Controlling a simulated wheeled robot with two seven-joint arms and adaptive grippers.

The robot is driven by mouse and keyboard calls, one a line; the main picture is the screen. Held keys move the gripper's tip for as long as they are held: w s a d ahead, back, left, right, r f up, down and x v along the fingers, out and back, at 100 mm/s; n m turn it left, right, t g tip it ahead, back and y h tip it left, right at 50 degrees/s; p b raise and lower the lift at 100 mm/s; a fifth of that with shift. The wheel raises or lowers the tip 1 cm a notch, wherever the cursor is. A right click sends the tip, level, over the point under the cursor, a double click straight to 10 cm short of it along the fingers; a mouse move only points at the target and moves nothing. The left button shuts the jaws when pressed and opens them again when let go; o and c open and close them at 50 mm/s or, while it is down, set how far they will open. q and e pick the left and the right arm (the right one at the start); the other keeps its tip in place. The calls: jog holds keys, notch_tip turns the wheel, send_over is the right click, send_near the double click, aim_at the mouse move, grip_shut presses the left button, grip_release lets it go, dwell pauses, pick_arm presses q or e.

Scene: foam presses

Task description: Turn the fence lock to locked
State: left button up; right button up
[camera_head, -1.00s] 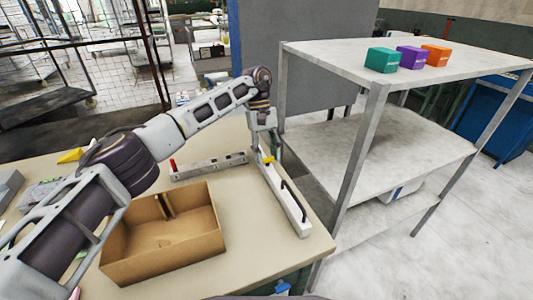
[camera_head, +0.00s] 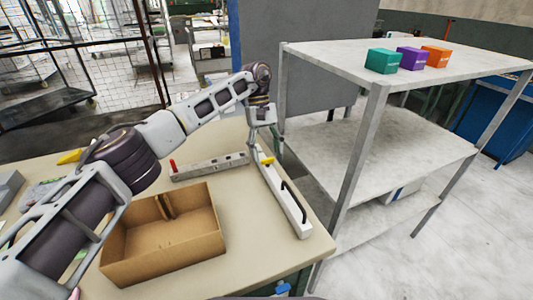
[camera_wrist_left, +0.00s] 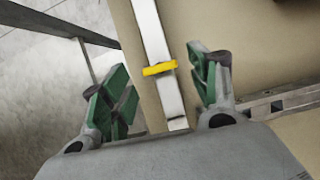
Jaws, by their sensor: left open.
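The fence (camera_head: 287,201) is a long white bar lying along the right side of the table. A small yellow lock lever (camera_head: 267,160) sits on its far part. In the left wrist view the yellow lever (camera_wrist_left: 159,68) lies across the white bar (camera_wrist_left: 152,35), roughly crosswise to it. My left gripper (camera_head: 266,143) is above the far end of the bar, close to the lever. In the wrist view my left gripper (camera_wrist_left: 161,85) is open, with green-padded fingers on either side of the bar. Nothing is held. My right gripper is not in view.
A black handle (camera_head: 294,195) stands on the near part of the fence. A grey bar (camera_head: 208,167) with a red knob (camera_head: 173,164) lies to its left. An open cardboard box (camera_head: 165,262) stands in front. A metal shelf (camera_head: 400,152) with coloured boxes is at the right.

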pick_arm(q)
jog(key=v, duration=0.6)
dwell(0.3)
jog(key=shift+w, duration=0.1)
dwell(0.3)
